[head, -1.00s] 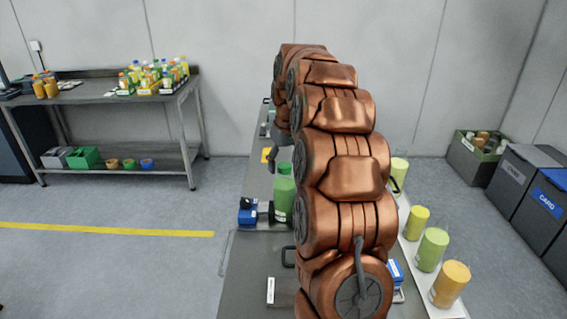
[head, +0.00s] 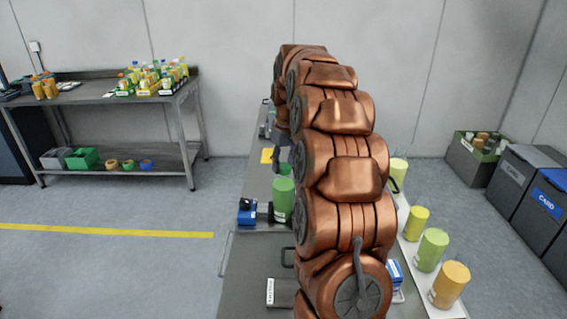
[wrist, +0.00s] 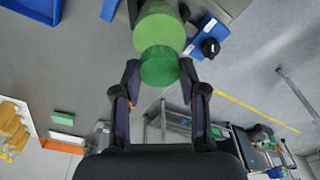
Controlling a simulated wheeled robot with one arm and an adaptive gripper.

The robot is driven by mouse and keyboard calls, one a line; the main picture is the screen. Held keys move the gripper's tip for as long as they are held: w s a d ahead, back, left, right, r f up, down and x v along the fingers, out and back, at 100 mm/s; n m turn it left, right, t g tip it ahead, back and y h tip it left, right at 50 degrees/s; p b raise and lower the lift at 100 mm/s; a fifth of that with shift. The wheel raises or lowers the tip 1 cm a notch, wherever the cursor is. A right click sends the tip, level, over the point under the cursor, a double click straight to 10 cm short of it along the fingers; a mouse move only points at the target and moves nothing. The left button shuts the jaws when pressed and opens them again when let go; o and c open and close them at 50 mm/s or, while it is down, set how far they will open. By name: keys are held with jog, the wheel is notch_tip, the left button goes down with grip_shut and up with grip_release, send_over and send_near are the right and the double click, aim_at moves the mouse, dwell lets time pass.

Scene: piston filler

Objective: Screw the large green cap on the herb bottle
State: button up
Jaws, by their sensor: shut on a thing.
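The green herb bottle (head: 283,197) stands upright beside a blue device on the bench, left of my copper arm in the head view. In the wrist view the bottle (wrist: 158,30) is light green and lies just beyond the fingertips. The large cap (wrist: 159,67) is a darker green disc. My gripper (wrist: 159,72) is shut on the cap, with one fingertip at each side. The cap also shows in the head view (head: 285,169), by the bottle's top. The cap partly covers the bottle in the wrist view, so I cannot tell whether they touch.
The blue device (head: 247,212) is close to the bottle's left. A yellow container (head: 417,222), a green container (head: 432,249) and an orange container (head: 449,285) stand on the white strip at right. My arm hides much of the bench.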

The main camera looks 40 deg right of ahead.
grip_shut()
jog(key=m+b, duration=0.1)
jog(key=m, duration=0.1)
jog(key=shift+f+m, duration=0.15)
jog(key=shift+m, duration=0.15)
jog(key=m+b, duration=0.1)
jog(key=m, duration=0.3)
jog(key=shift+h, duration=0.4)
jog(key=m+b, duration=0.1)
jog(key=m, duration=0.4)
jog(key=shift+g+b, duration=0.4)
jog(key=m, duration=0.3)
jog(key=shift+h, duration=0.3)
jog(key=o, duration=1.3)
grip_release()
